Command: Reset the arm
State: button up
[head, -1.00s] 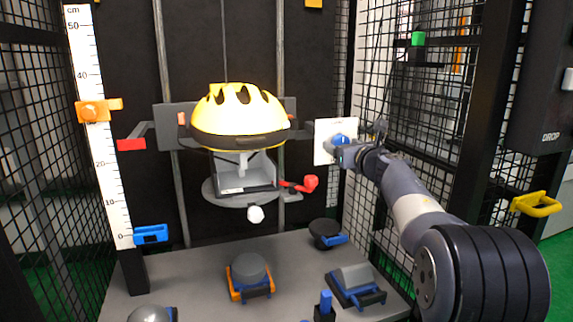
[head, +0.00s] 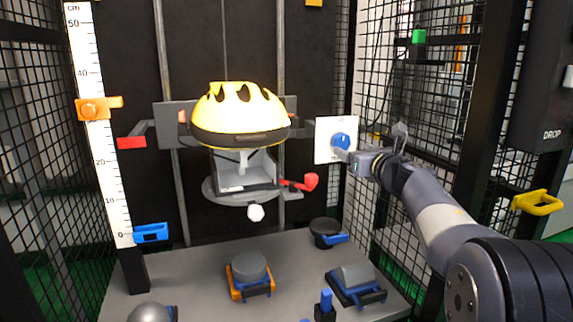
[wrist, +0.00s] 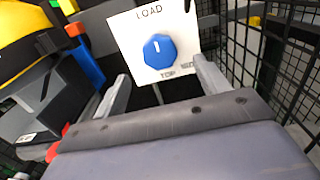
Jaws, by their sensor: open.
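My gripper (head: 369,146) is open and empty, in front of and a little right of the white LOAD panel in the head view. In the wrist view my gripper's two fingers (wrist: 160,90) stand apart with the blue knob (wrist: 158,51) beyond them. The knob also shows on the white panel (head: 323,147) in the head view, and its white mark points up in the wrist view. Nothing is held between the fingers.
A yellow helmet (head: 239,112) sits on the carriage at left. Red handle (head: 311,181), yellow handle (head: 537,203) and mesh walls stand near the arm. Several anvils, such as the orange-based one (head: 250,271), rest on the grey base (head: 200,268).

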aim_at(343, 143)
jog(key=v, duration=0.4)
jog(key=x, duration=1)
jog(key=shift+w, duration=0.2)
jog(key=shift+w+r+m+p, duration=0.15)
jog(key=shift+m+p, duration=0.35)
jog(key=shift+p, duration=0.2)
jog(key=shift+r+m+p, duration=0.1)
jog(key=shift+m+p, duration=0.25)
jog(key=shift+m, duration=0.35)
jog(key=m+p, duration=0.2)
jog(key=m, duration=0.1)
jog(key=shift+m, duration=0.4)
jog(key=m+p, duration=0.2)
jog(key=m, duration=0.2)
jog(key=shift+m+p, duration=0.4)
jog(key=m+p, duration=0.3)
jog(key=m, duration=0.3)
jog(key=shift+p, duration=0.3)
jog(key=m+p, duration=0.2)
jog(key=m, duration=0.3)
jog(key=shift+f+p, duration=0.25)
jog(key=shift+p, duration=0.15)
